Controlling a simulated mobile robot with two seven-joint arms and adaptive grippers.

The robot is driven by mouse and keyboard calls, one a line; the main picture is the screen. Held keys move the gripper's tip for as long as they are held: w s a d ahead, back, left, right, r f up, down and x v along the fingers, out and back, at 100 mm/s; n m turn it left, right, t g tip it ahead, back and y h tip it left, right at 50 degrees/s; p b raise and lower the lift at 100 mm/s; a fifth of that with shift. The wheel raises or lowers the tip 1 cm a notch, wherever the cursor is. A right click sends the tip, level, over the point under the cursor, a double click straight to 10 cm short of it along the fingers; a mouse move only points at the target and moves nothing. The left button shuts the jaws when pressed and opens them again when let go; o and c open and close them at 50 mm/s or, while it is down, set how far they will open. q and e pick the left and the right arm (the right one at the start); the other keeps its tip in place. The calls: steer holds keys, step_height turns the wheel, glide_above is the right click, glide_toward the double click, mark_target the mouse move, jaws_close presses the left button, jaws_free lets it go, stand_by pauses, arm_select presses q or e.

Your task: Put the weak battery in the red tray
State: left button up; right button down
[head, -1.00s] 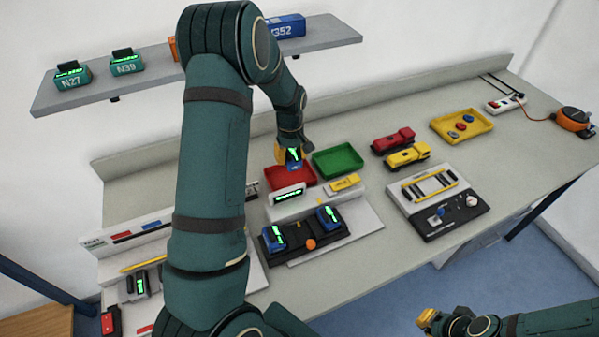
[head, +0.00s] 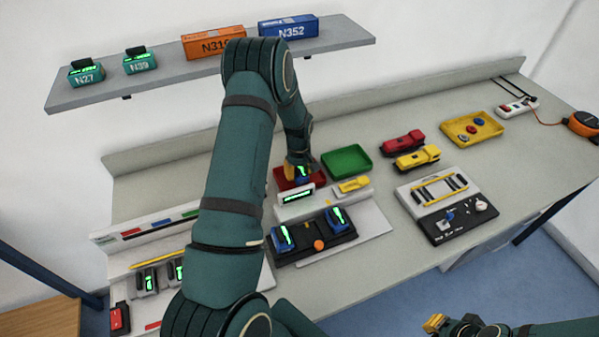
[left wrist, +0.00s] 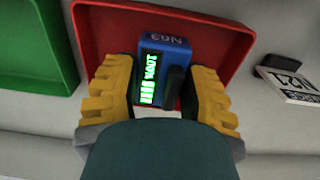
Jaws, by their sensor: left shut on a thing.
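My left gripper (head: 299,174) is shut on a blue battery (left wrist: 172,72) with a lit green display; the left wrist view shows the yellow fingers (left wrist: 160,90) on both its sides. The battery is over or inside the red tray (left wrist: 222,22); I cannot tell whether it touches the floor. The red tray also shows in the head view (head: 314,184), partly hidden by my arm. Two more blue batteries (head: 283,237) (head: 338,218) with green displays sit in a black holder (head: 305,244). My right gripper (head: 434,323) is at the bottom, clear of the bench; its opening is unclear.
A green tray (head: 346,161) stands right beside the red one. A white display unit (head: 296,197) stands just in front. A shelf (head: 90,97) hangs behind.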

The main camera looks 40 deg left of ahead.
arm_select(q)
steer(key=shift+f, duration=0.3)
steer(key=shift+f, duration=0.15)
steer(key=o, duration=1.2)
step_height(320, 180, up, 12)
steer(key=shift+r, duration=0.2)
steer(key=shift+s+f, duration=0.1)
steer(key=shift+s, duration=0.05)
